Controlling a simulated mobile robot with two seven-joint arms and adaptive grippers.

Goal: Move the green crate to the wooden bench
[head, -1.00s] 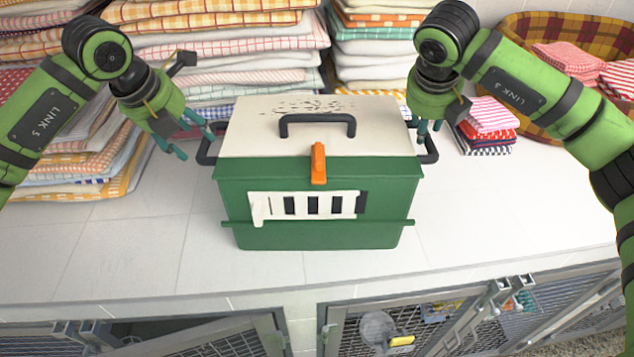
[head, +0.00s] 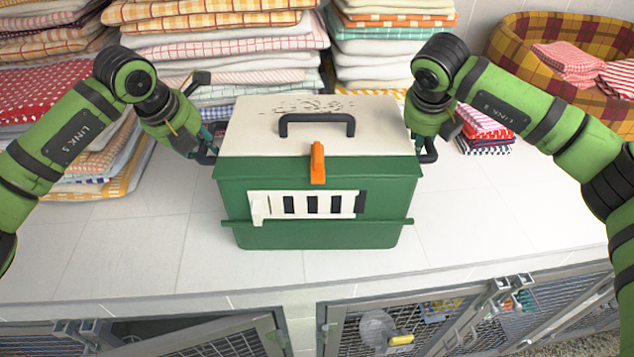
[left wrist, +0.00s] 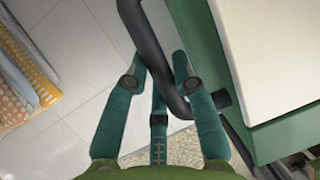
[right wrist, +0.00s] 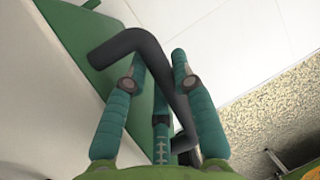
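The green crate (head: 317,210) stands upright on the white tiled counter, with a cream lid (head: 250,125), an orange latch (head: 318,163) and a black handle on each side. My left gripper (head: 206,145) is at the left side handle; the left wrist view shows that handle (left wrist: 152,50) between its spread fingers. My right gripper (head: 428,138) is at the right side handle; the right wrist view shows that handle (right wrist: 150,50) between its fingers. Both grippers look open, with slight gaps at the fingertips. I cannot identify a wooden bench in these views.
Folded towel stacks (head: 215,50) stand behind and left of the crate. A small stack of folded cloths (head: 485,132) and a plaid basket (head: 510,45) are at the right. Wire kennel doors (head: 400,325) are below the counter's front edge. Counter in front of the crate is clear.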

